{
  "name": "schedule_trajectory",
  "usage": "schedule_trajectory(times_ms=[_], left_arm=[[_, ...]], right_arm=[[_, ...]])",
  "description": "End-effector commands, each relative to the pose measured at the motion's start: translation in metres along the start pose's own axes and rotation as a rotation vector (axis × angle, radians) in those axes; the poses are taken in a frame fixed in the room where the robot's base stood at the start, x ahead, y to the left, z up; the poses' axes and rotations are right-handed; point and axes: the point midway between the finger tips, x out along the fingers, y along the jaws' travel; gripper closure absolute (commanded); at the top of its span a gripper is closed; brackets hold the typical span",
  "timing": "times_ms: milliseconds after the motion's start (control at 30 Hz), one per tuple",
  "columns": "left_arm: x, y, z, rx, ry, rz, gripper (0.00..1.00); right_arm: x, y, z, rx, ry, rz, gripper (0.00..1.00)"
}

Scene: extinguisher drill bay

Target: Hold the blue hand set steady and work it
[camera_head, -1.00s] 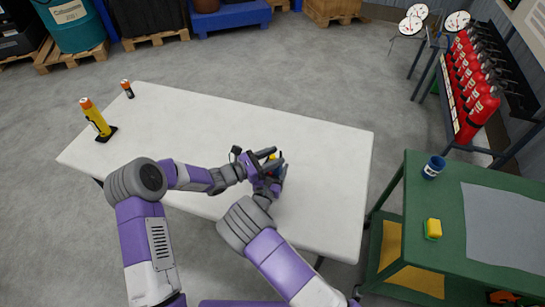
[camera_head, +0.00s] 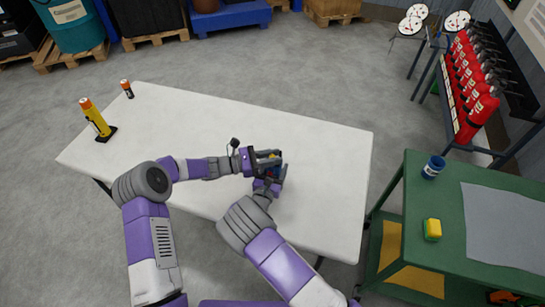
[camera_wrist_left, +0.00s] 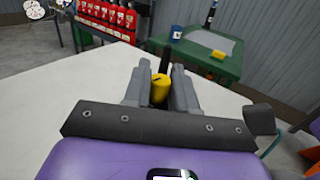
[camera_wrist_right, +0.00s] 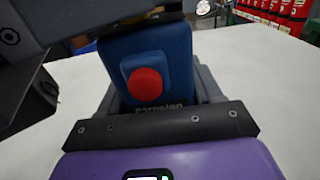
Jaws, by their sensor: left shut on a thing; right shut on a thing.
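The blue hand set (camera_wrist_right: 160,65) fills the middle of the right wrist view, upright, with a round red button (camera_wrist_right: 146,84) on a raised blue pad. In the head view it is mostly hidden by both hands. My right gripper (camera_head: 273,178) is shut on its lower body. My left gripper (camera_head: 274,158) comes in from the left above the right one. In the left wrist view its fingers are closed on a yellow knob (camera_wrist_left: 160,90) at the hand set's top, with a black upright part behind it. Both grippers hold it over the white table (camera_head: 318,165).
A green bench (camera_head: 440,210) at right bears a blue cup (camera_head: 433,167) and a yellow-green block (camera_head: 432,229). Red extinguishers (camera_head: 475,100) stand behind. The table is otherwise clear.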

Motion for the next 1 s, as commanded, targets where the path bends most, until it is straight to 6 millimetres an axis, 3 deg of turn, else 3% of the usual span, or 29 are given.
schedule_trajectory(times_ms=[400, 1000], left_arm=[[0.0010, 0.0015, 0.0015, 0.003, -0.004, -0.279, 1.00], [0.0032, 0.0036, 0.0033, 0.006, -0.012, -0.503, 1.00]], right_arm=[[-0.0005, -0.0002, -0.0005, 0.001, 0.001, -0.001, 0.85], [-0.0016, 0.0005, -0.0012, 0.001, 0.002, 0.001, 0.85]])
